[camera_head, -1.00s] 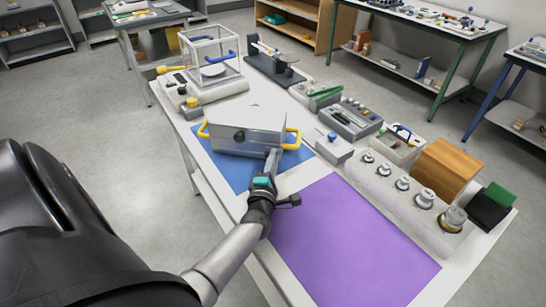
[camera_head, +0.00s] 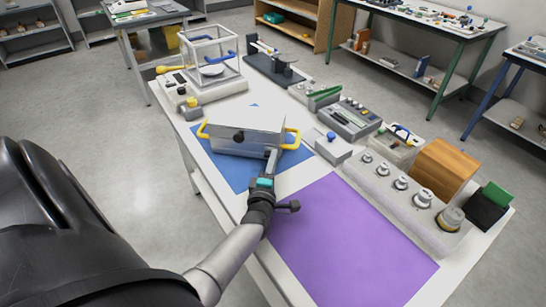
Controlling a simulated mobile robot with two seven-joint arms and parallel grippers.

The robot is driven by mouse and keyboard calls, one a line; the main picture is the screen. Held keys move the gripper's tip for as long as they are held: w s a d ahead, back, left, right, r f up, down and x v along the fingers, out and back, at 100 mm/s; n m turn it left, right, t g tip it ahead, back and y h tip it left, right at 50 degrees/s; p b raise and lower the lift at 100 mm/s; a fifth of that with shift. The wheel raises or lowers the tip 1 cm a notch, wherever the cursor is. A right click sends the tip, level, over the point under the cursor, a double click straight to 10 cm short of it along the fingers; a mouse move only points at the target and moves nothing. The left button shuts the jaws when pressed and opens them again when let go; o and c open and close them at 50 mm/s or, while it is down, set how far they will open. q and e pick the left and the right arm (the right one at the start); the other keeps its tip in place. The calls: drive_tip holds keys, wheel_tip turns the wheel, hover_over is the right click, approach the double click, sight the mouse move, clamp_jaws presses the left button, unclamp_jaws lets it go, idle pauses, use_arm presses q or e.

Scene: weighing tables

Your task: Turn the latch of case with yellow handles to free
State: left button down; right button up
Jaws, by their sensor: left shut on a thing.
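My right gripper is not in view.
A purple mat (camera_head: 345,240) lies bare at the front right. A row of metal weights on a pale block (camera_head: 432,233), a small grey box (camera_head: 333,147) and a wooden box (camera_head: 443,170) stand on the right. A glass-sided balance (camera_head: 212,50) is at the back.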

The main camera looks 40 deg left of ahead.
use_arm(q)
drive_tip(key=c, duration=0.8)
unclamp_jaws()
drive_tip(key=shift+c, duration=0.2)
drive_tip(key=p+v, duration=0.2)
drive_tip(key=v, duration=1.3)
drive_tip(key=shift+s, duration=0.15)
